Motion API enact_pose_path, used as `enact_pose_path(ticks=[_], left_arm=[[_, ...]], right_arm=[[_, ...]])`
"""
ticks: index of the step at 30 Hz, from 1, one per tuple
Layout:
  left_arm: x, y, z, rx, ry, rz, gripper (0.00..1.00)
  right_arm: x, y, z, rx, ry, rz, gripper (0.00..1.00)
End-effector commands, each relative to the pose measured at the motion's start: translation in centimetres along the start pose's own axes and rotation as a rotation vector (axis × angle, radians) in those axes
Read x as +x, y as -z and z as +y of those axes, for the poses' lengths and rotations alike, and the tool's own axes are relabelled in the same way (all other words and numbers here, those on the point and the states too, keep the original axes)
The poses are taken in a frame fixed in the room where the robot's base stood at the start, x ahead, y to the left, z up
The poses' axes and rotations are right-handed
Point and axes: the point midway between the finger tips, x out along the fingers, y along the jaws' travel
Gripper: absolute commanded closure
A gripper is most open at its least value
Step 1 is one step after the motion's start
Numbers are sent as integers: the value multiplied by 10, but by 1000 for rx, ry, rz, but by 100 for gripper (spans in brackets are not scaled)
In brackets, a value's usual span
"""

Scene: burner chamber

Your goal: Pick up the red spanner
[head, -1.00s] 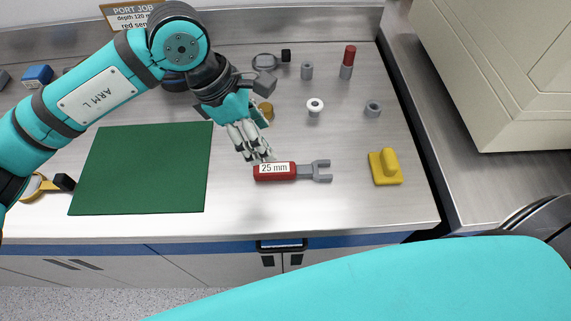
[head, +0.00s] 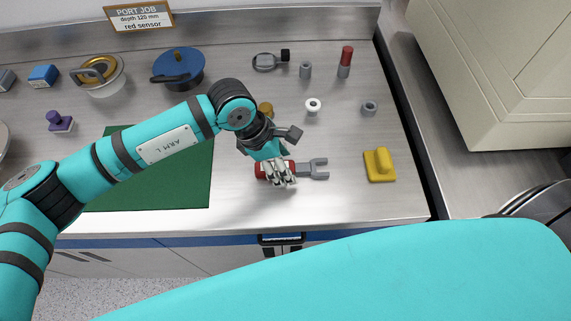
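The red spanner (head: 261,171) lies flat on the steel bench right of the green mat. Its grey open-ended jaw (head: 318,168) points right. My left gripper (head: 281,183) is over the spanner's red handle, its fingers covering most of the handle and its label. I cannot tell whether the fingers touch the handle or are closed around it. My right gripper is not in view.
A yellow block with a grip (head: 380,165) stands to the right. A white ring piece (head: 313,106), grey nuts and a red-topped pin (head: 346,60) stand behind. The green mat (head: 150,195) lies left. A beige cabinet (head: 490,70) is at right.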

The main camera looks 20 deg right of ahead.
Motion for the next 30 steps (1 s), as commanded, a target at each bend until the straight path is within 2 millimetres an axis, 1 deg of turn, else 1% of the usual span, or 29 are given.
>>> enact_pose_path(ticks=[3, 15, 17, 30], left_arm=[[0, 0, 0, 0, 0, 0, 40], [0, 0, 0, 0, 0, 0, 93], [0, 0, 0, 0, 0, 0, 100], [-1, 0, 0, 0, -1, -1, 100]], right_arm=[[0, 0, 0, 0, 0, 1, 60], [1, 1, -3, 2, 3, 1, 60], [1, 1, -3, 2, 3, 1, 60], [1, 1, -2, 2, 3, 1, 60]])
